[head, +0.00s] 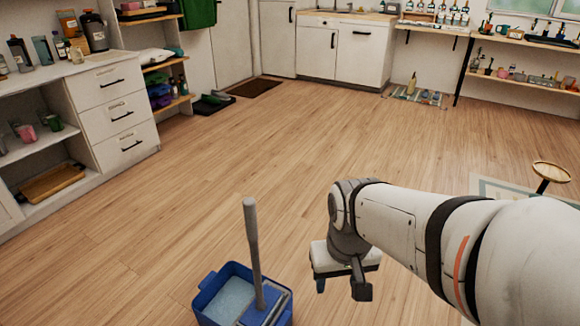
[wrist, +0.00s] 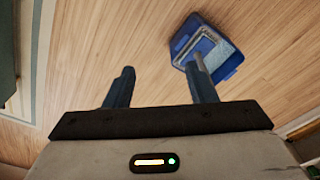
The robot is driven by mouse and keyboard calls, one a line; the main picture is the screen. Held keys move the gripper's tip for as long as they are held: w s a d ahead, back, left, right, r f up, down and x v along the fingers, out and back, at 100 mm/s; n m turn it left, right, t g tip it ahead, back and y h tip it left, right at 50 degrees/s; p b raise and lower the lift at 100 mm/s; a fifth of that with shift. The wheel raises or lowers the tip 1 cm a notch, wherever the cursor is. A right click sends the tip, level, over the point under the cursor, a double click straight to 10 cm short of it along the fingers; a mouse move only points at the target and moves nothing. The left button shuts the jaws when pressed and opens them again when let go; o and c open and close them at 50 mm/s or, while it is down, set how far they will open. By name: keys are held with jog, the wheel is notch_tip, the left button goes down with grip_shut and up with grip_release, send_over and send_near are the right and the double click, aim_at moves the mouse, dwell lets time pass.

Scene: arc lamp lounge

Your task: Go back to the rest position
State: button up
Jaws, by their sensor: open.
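My gripper (head: 342,288) hangs at the end of my arm over the wooden floor, at the lower middle of the head view. In the wrist view, the two fingers of my gripper (wrist: 162,88) stand wide apart with nothing between them. My arm reaches in from the right of the head view and bends down at the wrist.
A blue mop bucket (head: 210,311) with a grey upright handle (head: 251,235) stands on the floor left of my gripper. White drawers (head: 120,115) line the left wall. A round-topped stand (head: 551,172) is at the right. The middle floor (head: 260,140) is clear.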

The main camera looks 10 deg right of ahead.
notch_tip(320, 180, up, 30)
jog(key=t+p, duration=0.1)
jog(key=p, duration=2.5)
jog(key=shift+s+d+f, duration=0.1)
